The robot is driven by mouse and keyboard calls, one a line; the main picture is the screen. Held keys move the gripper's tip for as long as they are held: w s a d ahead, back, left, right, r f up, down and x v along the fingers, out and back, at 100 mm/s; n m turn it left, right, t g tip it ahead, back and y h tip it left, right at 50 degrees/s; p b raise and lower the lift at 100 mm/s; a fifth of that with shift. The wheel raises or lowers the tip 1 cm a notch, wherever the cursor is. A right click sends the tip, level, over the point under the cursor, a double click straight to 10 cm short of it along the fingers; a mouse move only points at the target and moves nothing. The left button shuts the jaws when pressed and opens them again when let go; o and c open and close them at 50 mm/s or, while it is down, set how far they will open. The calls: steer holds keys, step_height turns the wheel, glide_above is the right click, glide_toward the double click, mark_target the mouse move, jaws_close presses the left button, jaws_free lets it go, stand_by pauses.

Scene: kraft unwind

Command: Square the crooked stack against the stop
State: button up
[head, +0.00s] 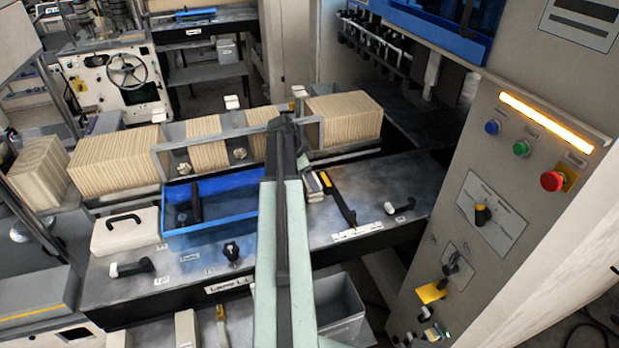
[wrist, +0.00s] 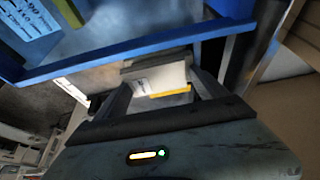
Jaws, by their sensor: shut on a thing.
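Several brown kraft stacks stand in a row along the back of the bench in the head view: a right stack (head: 345,122), a middle one (head: 207,150) and a long left one (head: 118,160). I cannot tell which is the crooked one. A grey metal frame (head: 185,141) crosses the row; which part is the stop is unclear. My gripper (wrist: 160,79) is shut on a pale labelled block (wrist: 160,81) in the wrist view. In the head view my arm hides most of the gripper, in front of the frame.
A blue tray (head: 210,230) lies left of my arm, and its rim (wrist: 140,55) runs close past the fingers. A yellow-black tool (head: 338,200) lies right of the arm. A white case (head: 125,231) stands at left. A control cabinet (head: 500,190) stands at right.

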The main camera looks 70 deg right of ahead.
steer(key=shift+s+d, duration=0.65)
steer(key=shift+s, duration=0.15)
stand_by(1.7)
steer(key=shift+w+a+f, duration=0.1)
steer(key=shift+w+a, duration=0.05)
steer(key=shift+w, duration=0.05)
stand_by(0.3)
steer(key=o, duration=1.3)
steer(key=p+v, duration=0.7)
steer(key=v, duration=0.1)
steer(key=shift+f, duration=0.1)
